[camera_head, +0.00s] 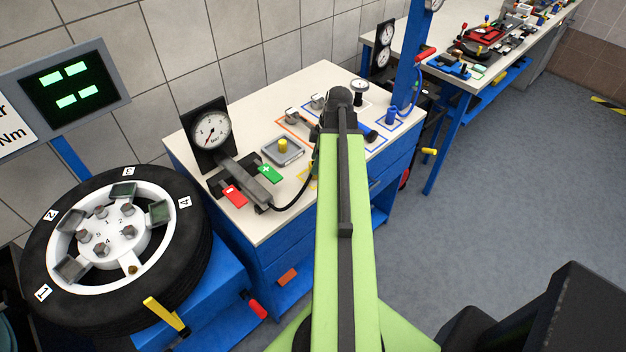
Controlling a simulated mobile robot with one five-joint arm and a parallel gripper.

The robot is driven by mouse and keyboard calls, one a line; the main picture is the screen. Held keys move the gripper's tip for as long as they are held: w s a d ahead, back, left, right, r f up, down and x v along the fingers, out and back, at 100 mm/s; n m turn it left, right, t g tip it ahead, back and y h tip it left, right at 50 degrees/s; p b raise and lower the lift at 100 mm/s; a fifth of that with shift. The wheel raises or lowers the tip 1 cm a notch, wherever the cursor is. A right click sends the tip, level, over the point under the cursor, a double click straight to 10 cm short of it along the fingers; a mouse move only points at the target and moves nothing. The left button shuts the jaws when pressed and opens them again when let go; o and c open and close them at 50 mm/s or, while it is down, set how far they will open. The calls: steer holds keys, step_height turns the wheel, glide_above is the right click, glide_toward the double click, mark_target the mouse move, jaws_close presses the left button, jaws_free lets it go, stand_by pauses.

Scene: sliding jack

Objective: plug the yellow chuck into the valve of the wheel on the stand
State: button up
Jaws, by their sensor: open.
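The wheel (55,262) lies on a blue stand at the left, with its white hub face up. A small brass-coloured stub, which looks like its valve (133,269), shows at the near side of the rim. A black hose (296,201) runs from the gauge unit on the bench to behind my arm. A small yellow part shows at the arm's edge there; I cannot tell whether it is the chuck. My gripper (338,103) is over the bench's right part, open, its fingertips mostly hidden by my green arm. I see nothing held.
The bench (240,228) carries a dial gauge (212,130), red and green pedals, and a grey tray (283,151) with a yellow knob. A yellow-handled tool (164,314) sticks out by the wheel. A blue post (408,60) stands behind the bench. Floor at right is clear.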

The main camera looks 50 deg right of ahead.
mark_target(312, 163)
steer(key=shift+b+x, duration=0.3)
steer(key=shift+x, duration=0.45)
jaws_close()
step_height(312, 163, up, 5)
steer(key=p, duration=0.5)
steer(key=shift+r, duration=0.15)
steer(key=shift+f, duration=0.45)
steer(key=shift+r, duration=0.1)
